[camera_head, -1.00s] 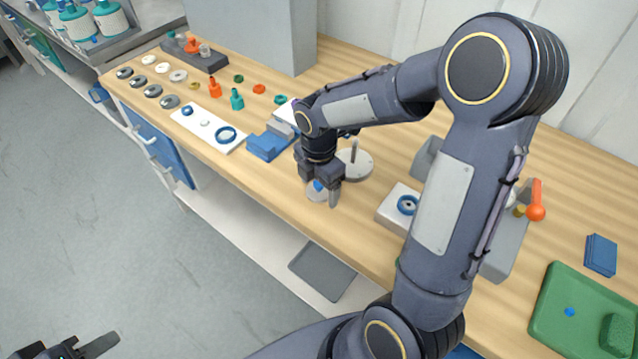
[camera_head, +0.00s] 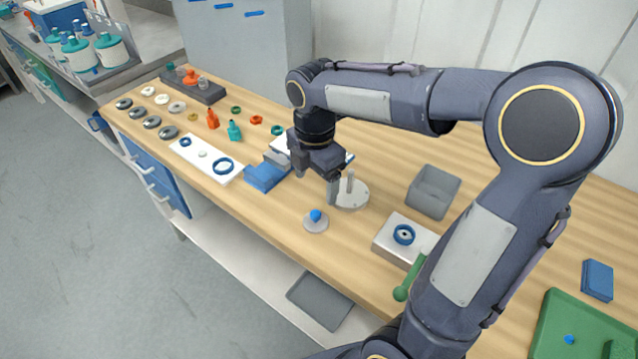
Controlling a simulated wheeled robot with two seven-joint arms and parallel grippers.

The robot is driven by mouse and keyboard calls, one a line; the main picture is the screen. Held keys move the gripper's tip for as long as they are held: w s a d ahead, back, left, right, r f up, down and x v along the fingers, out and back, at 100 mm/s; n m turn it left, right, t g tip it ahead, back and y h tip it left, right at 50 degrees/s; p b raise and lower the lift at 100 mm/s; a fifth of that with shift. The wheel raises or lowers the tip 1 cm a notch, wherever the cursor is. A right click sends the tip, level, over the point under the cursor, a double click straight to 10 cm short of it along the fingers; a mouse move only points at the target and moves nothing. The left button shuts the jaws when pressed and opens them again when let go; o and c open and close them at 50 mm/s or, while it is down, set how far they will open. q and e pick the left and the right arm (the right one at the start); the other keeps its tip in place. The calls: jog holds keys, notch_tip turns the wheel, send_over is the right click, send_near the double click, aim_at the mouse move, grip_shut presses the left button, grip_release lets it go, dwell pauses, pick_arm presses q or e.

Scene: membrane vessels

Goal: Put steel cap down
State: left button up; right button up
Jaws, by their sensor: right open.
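The steel cap (camera_head: 316,224) is a small grey disc with a blue knob on top. It rests flat on the wooden bench near the front edge. My right gripper (camera_head: 316,183) is open and empty, above and behind the cap, clear of it. One finger overlaps the left part of a round steel plate with an upright post (camera_head: 352,194) in the picture; I cannot tell how far above it the finger is. My left gripper is out of view.
A pale block with a blue ring (camera_head: 404,235) and a grey open bin (camera_head: 434,191) stand to the right. A blue block (camera_head: 265,176) and a white board with rings (camera_head: 207,158) lie to the left. A green tray (camera_head: 555,318) is at lower right. Bare wood surrounds the cap.

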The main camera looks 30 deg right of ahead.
jog(key=s+a+m+t+y, duration=0.2)
jog(key=s+m, duration=0.6)
jog(key=m, duration=0.3)
jog(key=s+a+m+t+y, duration=0.1)
jog(key=s+a+m+t, duration=0.1)
jog(key=s+m, duration=0.7)
jog(key=shift+f+m+t+y, duration=0.15)
jog(key=shift+m+t+y, duration=0.25)
jog(key=shift+m+t, duration=0.5)
jog(key=shift+a, duration=0.1)
